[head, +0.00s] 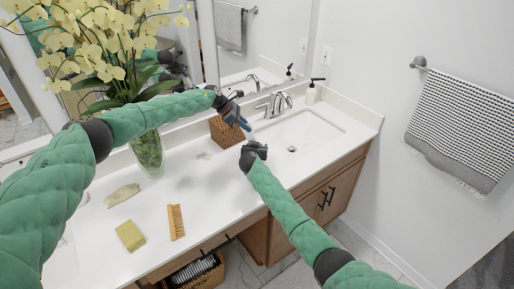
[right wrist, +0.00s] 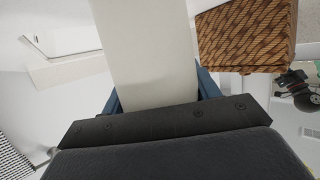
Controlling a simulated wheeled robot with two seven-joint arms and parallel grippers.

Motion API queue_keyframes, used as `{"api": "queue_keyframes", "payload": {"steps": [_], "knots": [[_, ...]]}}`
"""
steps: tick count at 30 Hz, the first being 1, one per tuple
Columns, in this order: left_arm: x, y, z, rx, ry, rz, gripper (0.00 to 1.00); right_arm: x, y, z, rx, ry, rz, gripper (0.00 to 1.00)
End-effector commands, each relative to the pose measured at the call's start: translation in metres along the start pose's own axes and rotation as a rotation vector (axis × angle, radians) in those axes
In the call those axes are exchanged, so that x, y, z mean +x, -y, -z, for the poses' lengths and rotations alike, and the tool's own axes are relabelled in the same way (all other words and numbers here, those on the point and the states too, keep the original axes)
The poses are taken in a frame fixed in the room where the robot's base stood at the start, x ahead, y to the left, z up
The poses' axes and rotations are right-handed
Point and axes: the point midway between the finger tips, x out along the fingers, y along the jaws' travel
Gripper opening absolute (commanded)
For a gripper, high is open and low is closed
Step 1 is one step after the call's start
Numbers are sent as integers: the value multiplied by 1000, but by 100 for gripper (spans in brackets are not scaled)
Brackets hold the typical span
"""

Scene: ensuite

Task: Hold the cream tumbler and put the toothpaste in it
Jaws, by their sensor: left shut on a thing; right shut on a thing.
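A smooth cream-coloured body, which looks like the cream tumbler (right wrist: 145,50), fills the space between the blue fingers of my right gripper in the right wrist view. In the head view my right gripper (head: 256,148) is above the counter in front of the sink, shut on it. My left gripper (head: 240,121) is just behind and to the left of it, its blue fingers angled down, close to the right gripper. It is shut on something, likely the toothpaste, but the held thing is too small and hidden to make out.
A brown woven box (head: 224,132) stands behind the grippers and shows in the right wrist view (right wrist: 245,35). The sink (head: 308,135), faucet (head: 273,103) and soap dispenser (head: 312,93) are to the right.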

Motion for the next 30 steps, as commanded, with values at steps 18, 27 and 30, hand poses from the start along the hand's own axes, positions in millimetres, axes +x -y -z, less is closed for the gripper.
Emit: {"api": "queue_keyframes", "payload": {"steps": [18,27,30], "knots": [[13,0,12,0,0,0,0,0,0,0,0,0,0,33],[13,0,12,-1,0,0,38,0,0,0,0,0,0,33],[13,0,12,-1,0,1,38,0,0,0,0,0,0,33]]}}
